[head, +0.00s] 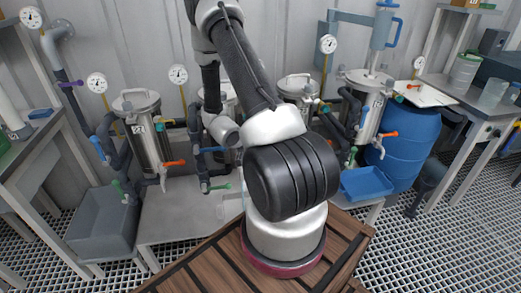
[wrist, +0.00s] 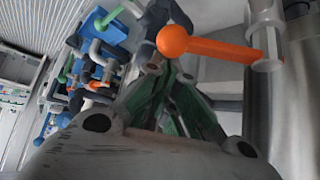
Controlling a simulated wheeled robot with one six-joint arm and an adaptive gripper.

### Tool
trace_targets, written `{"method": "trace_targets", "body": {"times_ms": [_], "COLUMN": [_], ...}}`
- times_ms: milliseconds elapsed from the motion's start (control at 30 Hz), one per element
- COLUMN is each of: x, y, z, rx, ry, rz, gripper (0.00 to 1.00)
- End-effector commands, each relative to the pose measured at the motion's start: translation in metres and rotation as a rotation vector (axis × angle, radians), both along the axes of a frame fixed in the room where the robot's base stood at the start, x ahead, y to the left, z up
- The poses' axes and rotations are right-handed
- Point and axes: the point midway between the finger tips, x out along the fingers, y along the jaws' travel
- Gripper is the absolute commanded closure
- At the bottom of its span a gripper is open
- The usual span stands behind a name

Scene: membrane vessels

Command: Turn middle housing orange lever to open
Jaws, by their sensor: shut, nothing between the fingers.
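In the wrist view an orange lever (wrist: 215,48) with a round ball end runs left from a pale grey valve body (wrist: 267,30). A shiny steel housing (wrist: 300,95) stands at the right edge. My gripper (wrist: 168,74) is shut and empty, its fingertips just below the lever's ball end in the picture. I cannot tell whether they touch it. In the head view my arm covers my fingers and most of the housings in the middle; a steel lid (head: 298,82) shows right of the arm.
A left steel housing (head: 150,135) has an orange lever (head: 174,163). A right housing (head: 365,105) has another orange lever (head: 388,134). Dark pipes with blue and green handles crowd between them. A grey tub (head: 100,228), a blue tray (head: 366,184) and a blue barrel (head: 408,145) stand nearby.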

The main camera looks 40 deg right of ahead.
Motion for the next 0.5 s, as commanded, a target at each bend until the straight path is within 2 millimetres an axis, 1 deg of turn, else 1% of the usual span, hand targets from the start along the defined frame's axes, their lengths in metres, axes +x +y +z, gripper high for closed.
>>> {"method": "trace_targets", "body": {"times_ms": [67, 300, 500], "x": [-0.002, -0.008, -0.009], "y": [0.004, 0.02, 0.035], "z": [0.0, 0.0, 0.0], "rx": [0.0, 0.0, 0.0], "ry": [-0.002, 0.002, 0.001], "rz": [-0.07, -0.06, -0.059], "gripper": [1.0, 1.0, 1.0]}}
